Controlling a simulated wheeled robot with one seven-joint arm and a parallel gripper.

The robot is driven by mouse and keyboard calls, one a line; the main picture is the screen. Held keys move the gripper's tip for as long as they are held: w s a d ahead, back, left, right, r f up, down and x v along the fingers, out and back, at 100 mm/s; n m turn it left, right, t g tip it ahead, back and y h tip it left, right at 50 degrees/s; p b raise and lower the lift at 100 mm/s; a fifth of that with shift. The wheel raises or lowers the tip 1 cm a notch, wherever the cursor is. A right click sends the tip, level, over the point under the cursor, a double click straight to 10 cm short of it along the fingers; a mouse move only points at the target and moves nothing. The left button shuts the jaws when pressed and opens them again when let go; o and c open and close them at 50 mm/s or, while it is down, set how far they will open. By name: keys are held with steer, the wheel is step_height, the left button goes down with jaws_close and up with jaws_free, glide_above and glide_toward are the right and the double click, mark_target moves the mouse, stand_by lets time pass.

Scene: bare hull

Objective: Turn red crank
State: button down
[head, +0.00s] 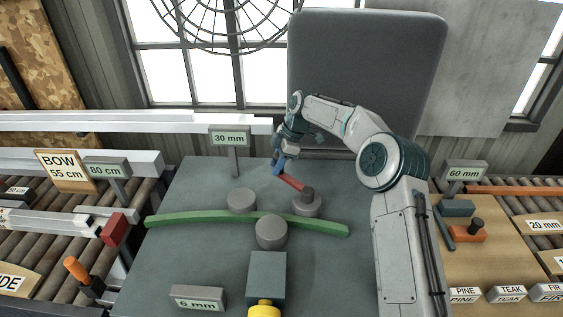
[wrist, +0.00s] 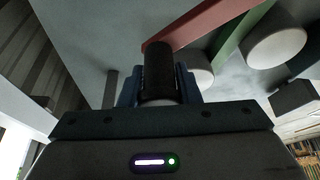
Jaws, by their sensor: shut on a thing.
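The red crank (head: 292,183) is a short red bar above the grey bench in the head view. Its right end meets a dark post on a grey round roller (head: 307,205). My gripper (head: 279,168) is at the bar's upper left end, with blue fingers around it. In the wrist view the red crank arm (wrist: 200,24) runs to the upper right from a dark upright handle (wrist: 158,72). My gripper (wrist: 158,88) is shut on that handle, one blue finger on each side. The lower part of the handle is partly hidden by my gripper.
A green strip (head: 180,217) runs between grey rollers (head: 271,233) on the bench. A grey block with a yellow end (head: 264,311) stands in front. Signs (head: 230,138) stand at the bench edges. Roller conveyors flank both sides. The left bench area is clear.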

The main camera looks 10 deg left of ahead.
steer(key=c, duration=1.1)
jaws_free()
steer(key=shift+a, duration=0.1)
steer(key=shift+o, duration=0.2)
steer(key=v, duration=1.3)
steer(key=shift+r, duration=0.35)
steer(key=shift+r, duration=0.1)
